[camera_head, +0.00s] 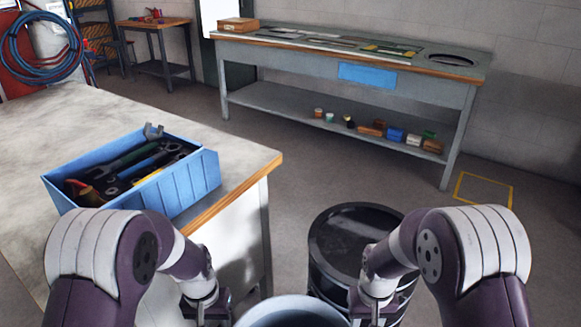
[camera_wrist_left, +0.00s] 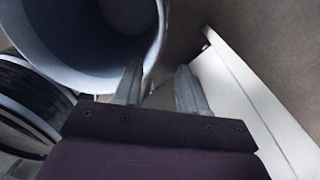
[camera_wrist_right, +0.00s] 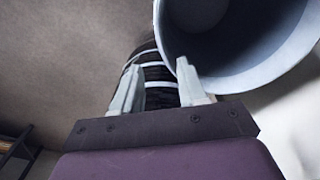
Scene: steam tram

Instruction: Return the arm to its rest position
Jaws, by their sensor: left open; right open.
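My left arm comes in from the left in the head view, bent downward, with its gripper (camera_head: 206,310) low at the bottom edge and partly cut off. In the left wrist view the left gripper (camera_wrist_left: 160,85) has its fingers apart with nothing between them. My right arm is bent down in the same way, and its gripper (camera_head: 374,312) is at the bottom edge of the head view. In the right wrist view the right gripper (camera_wrist_right: 160,82) is open and empty. Both grippers hang on either side of a grey-blue round bin (camera_head: 292,312), which looks empty.
A black drum (camera_head: 345,235) stands beside the bin, near my right gripper. A workbench (camera_head: 60,115) at left carries a blue toolbox (camera_head: 185,185) with several tools. A grey long table (camera_head: 290,62) stands at the back. The floor between is clear.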

